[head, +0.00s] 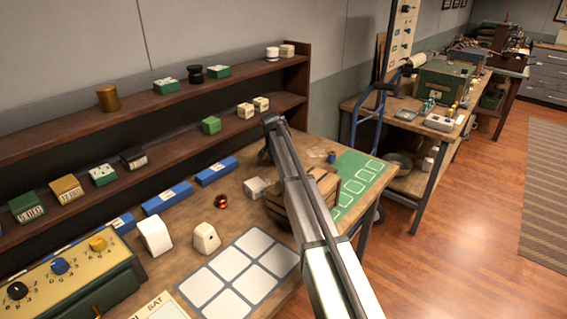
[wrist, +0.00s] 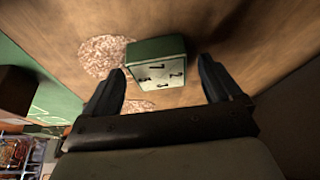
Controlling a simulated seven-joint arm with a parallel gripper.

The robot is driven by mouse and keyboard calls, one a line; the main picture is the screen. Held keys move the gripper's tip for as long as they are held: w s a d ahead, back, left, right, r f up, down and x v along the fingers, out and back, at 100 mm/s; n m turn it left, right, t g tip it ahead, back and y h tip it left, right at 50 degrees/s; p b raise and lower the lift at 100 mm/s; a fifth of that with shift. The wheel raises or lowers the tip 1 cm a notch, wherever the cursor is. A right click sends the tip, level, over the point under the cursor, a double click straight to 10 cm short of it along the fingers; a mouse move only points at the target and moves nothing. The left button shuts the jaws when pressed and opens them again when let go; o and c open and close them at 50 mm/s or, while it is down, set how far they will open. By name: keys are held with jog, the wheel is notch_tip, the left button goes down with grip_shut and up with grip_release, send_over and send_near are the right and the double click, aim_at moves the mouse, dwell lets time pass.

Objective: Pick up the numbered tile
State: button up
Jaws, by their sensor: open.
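The numbered tile (wrist: 158,70) is a green block with a pale face bearing several dark digits. In the wrist view it lies on the brown wooden surface, between and slightly beyond my fingertips. My gripper (wrist: 162,74) is open, with one dark finger to each side of the tile and a gap to both. I cannot tell from this view how far the tile is in depth. In the head view my arm crosses the bench, and I cannot make out the fingers or this tile clearly there.
A brown wooden crate (head: 323,187) stands right behind my arm. A green mat with white outlines (head: 360,178) lies at the bench's right end. Shelves (head: 140,174) with several small blocks run along the wall. A panel with knobs (head: 70,275) sits front left.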

jog(key=c, duration=1.2)
jog(key=shift+r, duration=0.1)
jog(key=shift+c, duration=0.2)
